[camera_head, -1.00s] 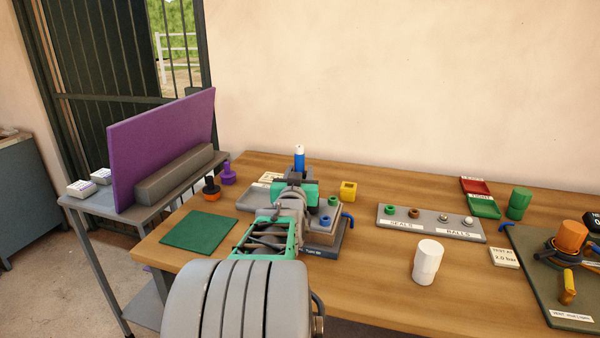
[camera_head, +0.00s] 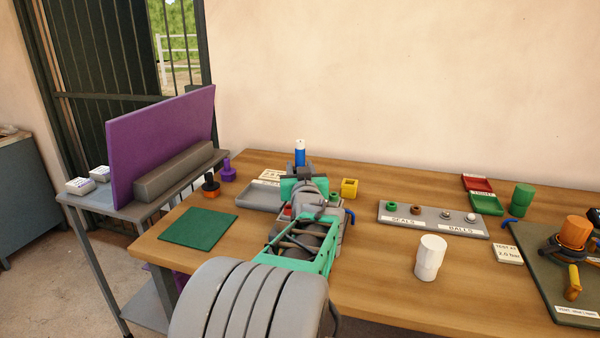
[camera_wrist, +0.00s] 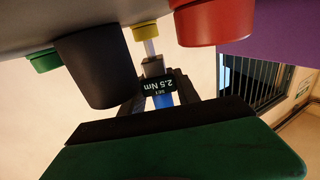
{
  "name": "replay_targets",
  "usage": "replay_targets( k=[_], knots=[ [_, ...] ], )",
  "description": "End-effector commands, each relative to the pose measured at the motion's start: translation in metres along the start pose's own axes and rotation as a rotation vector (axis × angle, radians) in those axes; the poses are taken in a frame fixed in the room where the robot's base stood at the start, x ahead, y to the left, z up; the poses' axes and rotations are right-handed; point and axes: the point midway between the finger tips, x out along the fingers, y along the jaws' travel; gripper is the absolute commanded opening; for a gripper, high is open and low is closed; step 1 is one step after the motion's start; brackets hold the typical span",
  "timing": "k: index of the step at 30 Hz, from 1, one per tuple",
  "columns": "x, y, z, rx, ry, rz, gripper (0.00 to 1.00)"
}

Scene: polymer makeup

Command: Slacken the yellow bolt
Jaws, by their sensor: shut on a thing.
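My gripper (camera_head: 301,176) is shut on an upright blue driver with a white cap (camera_head: 300,153), over the fixture on the table. The wrist view, upside down, shows the blue driver (camera_wrist: 162,99) between the grey fingers (camera_wrist: 160,85), with a "SET 2.5 Nm" label (camera_wrist: 159,86). A pale shaft runs from the driver's end to the yellow bolt (camera_wrist: 145,30); I cannot tell how firmly it is seated. The bolt sits on a grey plate (camera_wrist: 60,18) between a black cylinder (camera_wrist: 95,70) and a red bolt (camera_wrist: 208,22). The head view hides the yellow bolt.
A green bolt (camera_wrist: 44,61) stands beyond the black cylinder. A purple panel (camera_head: 160,145) stands at left.

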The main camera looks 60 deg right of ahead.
Motion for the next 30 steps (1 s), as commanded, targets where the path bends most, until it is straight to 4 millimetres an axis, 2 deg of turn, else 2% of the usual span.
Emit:
replay_targets(
  k=[30],
  knots=[
    [0.0003, 0.0002, 0.0024, 0.001, 0.0, -0.113, 0.0]
  ],
)
